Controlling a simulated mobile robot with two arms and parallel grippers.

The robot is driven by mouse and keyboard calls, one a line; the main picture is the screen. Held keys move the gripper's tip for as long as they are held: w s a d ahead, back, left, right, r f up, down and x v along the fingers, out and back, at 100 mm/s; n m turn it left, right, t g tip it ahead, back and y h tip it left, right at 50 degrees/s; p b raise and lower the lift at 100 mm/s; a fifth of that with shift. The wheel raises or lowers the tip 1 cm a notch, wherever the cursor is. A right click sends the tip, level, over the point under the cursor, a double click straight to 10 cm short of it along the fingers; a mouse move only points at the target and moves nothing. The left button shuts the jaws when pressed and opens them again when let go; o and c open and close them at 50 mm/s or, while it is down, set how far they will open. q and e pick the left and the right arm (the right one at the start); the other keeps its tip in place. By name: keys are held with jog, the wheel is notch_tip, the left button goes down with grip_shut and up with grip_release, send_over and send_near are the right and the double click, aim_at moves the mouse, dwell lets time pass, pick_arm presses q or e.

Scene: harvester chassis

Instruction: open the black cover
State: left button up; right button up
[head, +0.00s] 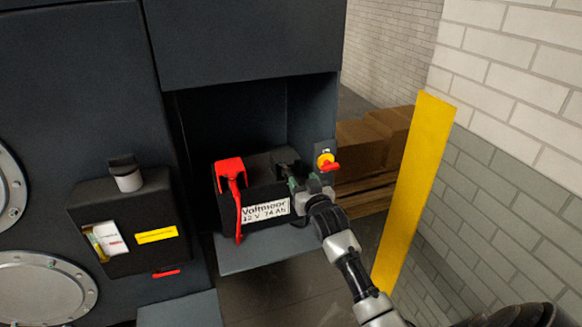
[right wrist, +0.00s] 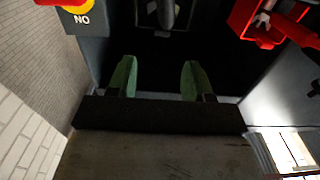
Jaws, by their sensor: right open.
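The black cover (head: 286,157) sits on the right end of the black battery (head: 258,168), partly hidden by my right gripper in the head view. In the right wrist view, a dark piece with a grey post (right wrist: 165,14) shows at the top centre; I cannot tell how far the cover is raised. My right gripper (head: 297,184) is at the battery's right end. Its two green fingers (right wrist: 158,78) are apart with nothing between them. Whether they touch the cover cannot be told. My left gripper is not in view.
A red cover with a red cable (head: 231,172) is on the battery's left end. A red and yellow switch (head: 326,161) is close on the right wall of the bay. A yellow post (head: 414,190) stands right of my arm. Brown boxes (head: 362,146) lie behind.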

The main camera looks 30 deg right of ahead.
aim_at(291, 165)
jog(key=p+x, duration=0.1)
jog(key=x, duration=0.7)
jog(key=shift+w+a, duration=0.15)
grip_shut()
